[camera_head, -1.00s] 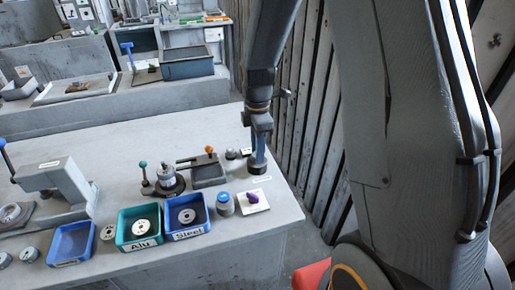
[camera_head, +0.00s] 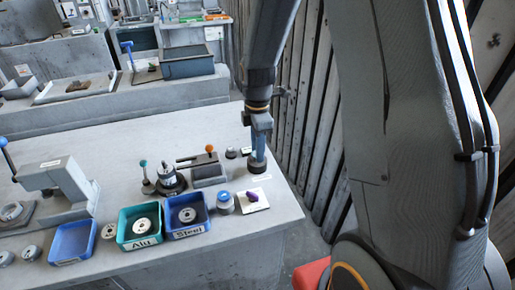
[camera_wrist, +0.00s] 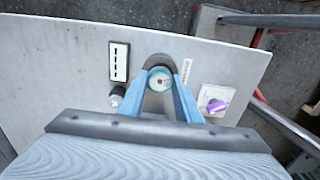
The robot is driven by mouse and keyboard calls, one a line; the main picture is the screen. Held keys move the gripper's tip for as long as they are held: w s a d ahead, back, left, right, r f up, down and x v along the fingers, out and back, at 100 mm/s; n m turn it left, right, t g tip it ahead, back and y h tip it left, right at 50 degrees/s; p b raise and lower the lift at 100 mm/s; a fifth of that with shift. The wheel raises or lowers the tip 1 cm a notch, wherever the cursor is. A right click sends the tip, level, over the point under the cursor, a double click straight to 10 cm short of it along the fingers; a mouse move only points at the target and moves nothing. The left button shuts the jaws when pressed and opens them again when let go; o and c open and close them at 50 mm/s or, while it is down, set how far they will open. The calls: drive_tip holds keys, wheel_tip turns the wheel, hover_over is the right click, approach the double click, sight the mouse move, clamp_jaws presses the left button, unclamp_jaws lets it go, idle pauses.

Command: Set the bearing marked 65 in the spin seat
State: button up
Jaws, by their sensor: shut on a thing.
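My gripper (camera_head: 257,162) points down at the right end of the grey workbench. In the wrist view its blue fingers (camera_wrist: 160,82) are shut on a round grey part with a teal top face (camera_wrist: 160,78). A dark round shape (camera_wrist: 154,61) shows just behind the part; in the head view a dark round base (camera_head: 257,170) is at the fingertips. I cannot read a mark 65 on the part, nor tell whether it touches the base. A spin seat cannot be identified for certain.
The Steel tray (camera_head: 188,215), Alu tray (camera_head: 140,226) and a lever fixture (camera_head: 170,182) are to the left. A plank wall (camera_head: 315,120) is on the right.

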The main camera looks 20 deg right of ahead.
drive_tip(key=shift+f, duration=0.55)
drive_tip(key=o, duration=1.3)
drive_tip(key=shift+c, duration=0.2)
drive_tip(key=shift+o, duration=0.5)
drive_tip(key=o, duration=0.3)
drive_tip(key=shift+r+p, duration=2.7)
drive_tip(key=shift+r, duration=1.1)
drive_tip(key=shift+s+f, duration=0.1)
